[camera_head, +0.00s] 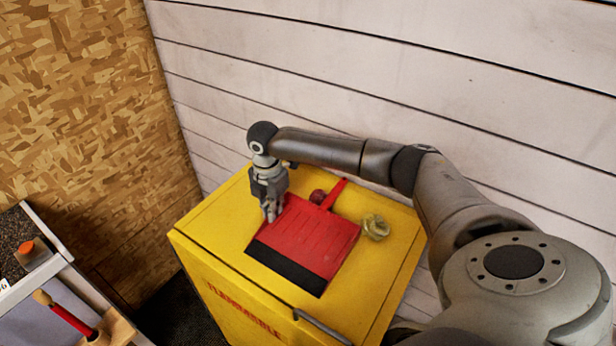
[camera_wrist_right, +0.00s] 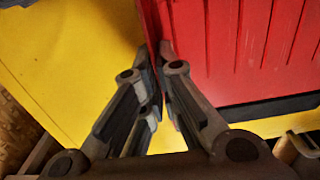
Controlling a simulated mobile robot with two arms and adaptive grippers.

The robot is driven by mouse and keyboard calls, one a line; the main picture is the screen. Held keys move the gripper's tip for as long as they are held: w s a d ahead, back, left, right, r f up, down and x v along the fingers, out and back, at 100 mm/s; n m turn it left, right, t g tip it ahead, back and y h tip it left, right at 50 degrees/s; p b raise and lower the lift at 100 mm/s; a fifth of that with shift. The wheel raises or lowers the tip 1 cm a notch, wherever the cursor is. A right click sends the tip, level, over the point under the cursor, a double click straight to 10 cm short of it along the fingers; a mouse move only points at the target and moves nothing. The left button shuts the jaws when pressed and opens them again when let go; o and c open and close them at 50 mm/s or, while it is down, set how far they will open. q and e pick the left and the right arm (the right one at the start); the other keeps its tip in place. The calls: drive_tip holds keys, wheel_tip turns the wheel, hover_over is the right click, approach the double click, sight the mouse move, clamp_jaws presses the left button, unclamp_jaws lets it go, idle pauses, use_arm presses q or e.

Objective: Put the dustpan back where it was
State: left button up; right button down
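The red dustpan (camera_head: 312,236) lies flat on top of the yellow cabinet (camera_head: 205,246), its black front lip toward the cabinet's front and its handle pointing at the wall. My right gripper (camera_head: 271,214) reaches down at the dustpan's left side edge. In the right wrist view the gripper (camera_wrist_right: 159,52) has its fingertips close together, with the side edge of the dustpan (camera_wrist_right: 235,50) running in between them, so it looks shut on that edge. The exact contact is partly hidden by the fingers. My left gripper is not in view.
A dark red round object (camera_head: 317,196) sits beside the dustpan handle, and a crumpled yellow-green piece (camera_head: 375,227) lies right of the dustpan. A plank wall (camera_head: 400,90) stands behind the cabinet. A workbench (camera_head: 22,262) with a red-handled tool (camera_head: 68,317) is at lower left.

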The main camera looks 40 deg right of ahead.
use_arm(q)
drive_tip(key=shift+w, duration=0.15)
use_arm(e)
drive_tip(key=shift+w+r+b, duration=0.1)
drive_tip(key=shift+r+b, duration=0.35)
drive_tip(key=shift+r, duration=0.05)
wheel_tip(320, 180, up, 2)
drive_tip(key=shift+a+r+b, duration=0.1)
drive_tip(key=shift+r+b, duration=0.05)
drive_tip(key=shift+b, duration=0.35)
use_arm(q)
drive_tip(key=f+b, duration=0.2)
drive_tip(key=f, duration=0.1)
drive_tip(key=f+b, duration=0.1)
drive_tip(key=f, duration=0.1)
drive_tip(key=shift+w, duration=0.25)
use_arm(e)
drive_tip(key=s+a+r, duration=0.9)
drive_tip(key=a, duration=0.1)
drive_tip(key=shift+s+r, duration=0.25)
drive_tip(key=shift+r, duration=0.1)
drive_tip(key=shift+a, duration=0.1)
